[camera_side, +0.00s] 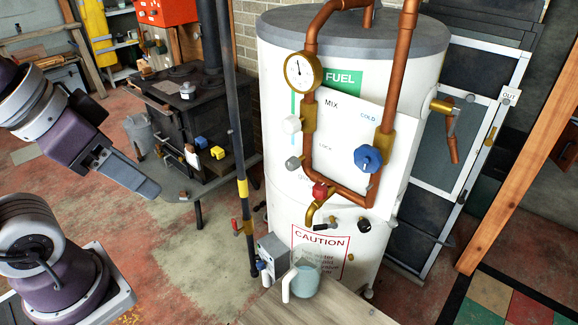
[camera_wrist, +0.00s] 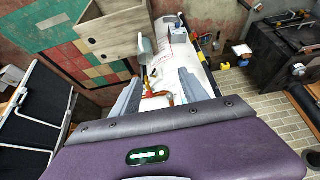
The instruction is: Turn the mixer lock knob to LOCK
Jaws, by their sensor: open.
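The mixer is a copper pipe loop (camera_side: 309,130) on a white tank (camera_side: 275,80). Its panel (camera_side: 345,110) has MIX and COLD lettering and a smaller label that may read LOCK. In the wrist view, my gripper (camera_wrist: 158,88) is open and empty, with the tank beyond.
A dark pole (camera_side: 237,130) stands between my gripper and the tank. A black stove (camera_side: 190,120) is behind my gripper. A jug (camera_side: 304,275) stands on a wooden top (camera_side: 345,305) below the spout (camera_side: 312,208).

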